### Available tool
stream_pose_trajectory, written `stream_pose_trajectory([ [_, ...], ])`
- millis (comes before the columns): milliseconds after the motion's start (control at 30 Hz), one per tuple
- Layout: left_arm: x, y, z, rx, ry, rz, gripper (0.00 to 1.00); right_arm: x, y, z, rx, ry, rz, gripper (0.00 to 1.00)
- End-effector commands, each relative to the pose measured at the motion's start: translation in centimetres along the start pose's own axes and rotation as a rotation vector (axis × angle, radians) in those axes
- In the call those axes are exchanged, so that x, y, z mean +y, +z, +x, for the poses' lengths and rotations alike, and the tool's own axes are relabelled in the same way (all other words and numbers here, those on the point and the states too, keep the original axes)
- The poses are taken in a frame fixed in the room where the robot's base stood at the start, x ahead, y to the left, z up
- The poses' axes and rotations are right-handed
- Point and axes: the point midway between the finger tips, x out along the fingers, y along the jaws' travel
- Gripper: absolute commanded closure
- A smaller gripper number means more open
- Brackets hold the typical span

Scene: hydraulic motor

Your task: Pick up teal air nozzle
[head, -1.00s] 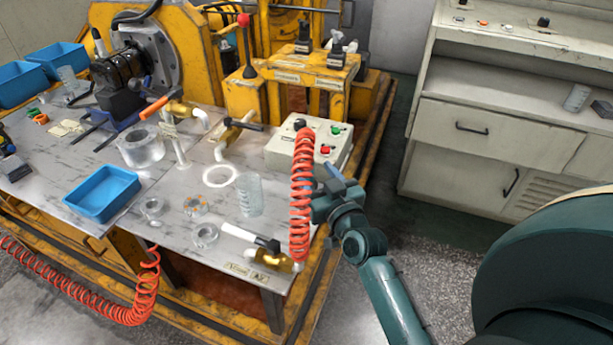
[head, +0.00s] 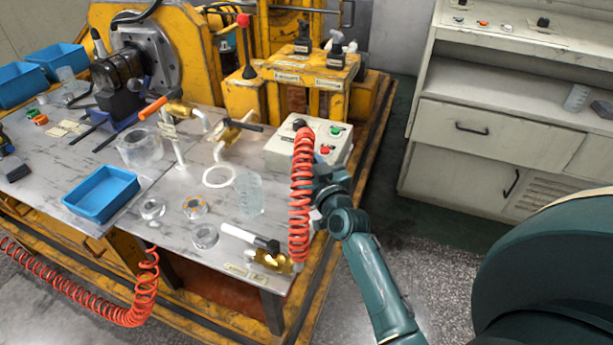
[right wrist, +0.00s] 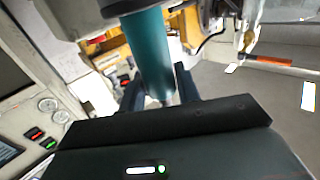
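In the right wrist view a teal cylinder (right wrist: 148,50), which looks like the teal air nozzle, runs down between the fingers of my right gripper (right wrist: 160,88). Its narrow grey tip points toward the palm. I cannot tell whether the fingers press on it or stand just beside it. In the head view my right gripper (head: 318,195) is just right of the red coiled hose (head: 301,190), partly hidden by it, at the right edge of the metal table. The nozzle cannot be made out clearly there. My left gripper is not in view.
The metal table (head: 150,225) holds a blue tray (head: 102,194), a clear beaker (head: 249,195), several small metal rings and a brass valve with a white handle (head: 272,260). A control box (head: 285,153) stands behind my gripper. The floor to the right is clear.

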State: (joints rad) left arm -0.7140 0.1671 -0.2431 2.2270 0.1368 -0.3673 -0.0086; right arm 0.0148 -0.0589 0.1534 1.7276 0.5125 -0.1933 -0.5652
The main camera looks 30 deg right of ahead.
Motion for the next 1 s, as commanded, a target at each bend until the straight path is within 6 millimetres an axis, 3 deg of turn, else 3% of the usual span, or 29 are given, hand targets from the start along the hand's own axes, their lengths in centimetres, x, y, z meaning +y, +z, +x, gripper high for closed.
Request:
stream_pose_trajectory([
  [333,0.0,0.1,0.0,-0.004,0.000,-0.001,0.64,0.0,0.0,0.0,0.000,0.000,0.000,0.97],
  [633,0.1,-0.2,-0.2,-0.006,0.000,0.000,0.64,0.0,-0.5,0.0,0.002,0.000,0.000,0.97],
  [1000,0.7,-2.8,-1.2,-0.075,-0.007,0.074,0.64,0.0,-6.3,0.0,0.003,-0.001,-0.002,0.97],
])
